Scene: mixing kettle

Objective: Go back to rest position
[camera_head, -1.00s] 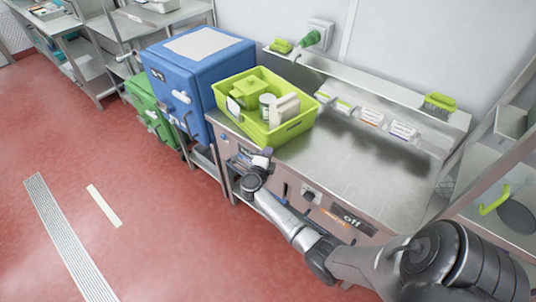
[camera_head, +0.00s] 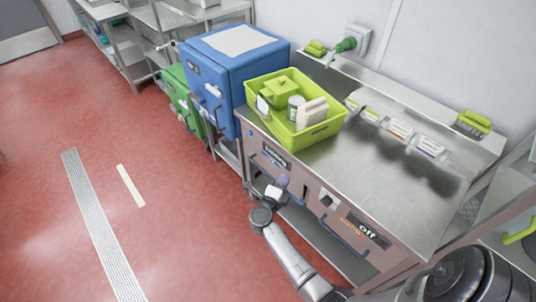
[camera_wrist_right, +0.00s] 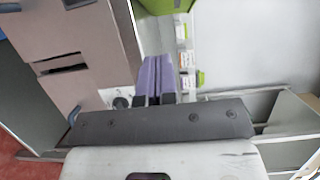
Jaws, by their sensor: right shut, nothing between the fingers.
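My right gripper (camera_head: 281,183) is in front of the steel counter's front panel, below the lime-green crate, in the head view. Its purple fingers (camera_wrist_right: 155,78) are pressed together in the right wrist view, with nothing between them. My right arm reaches it from the lower right. My left gripper does not show in either view.
The steel counter (camera_head: 375,195) carries the lime-green crate (camera_head: 325,131) with several items inside, near its left end. A display reading "off" (camera_head: 367,232) is on its front. A blue cabinet (camera_head: 232,65) and green box (camera_head: 182,98) stand left. Red floor (camera_head: 190,240) is clear.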

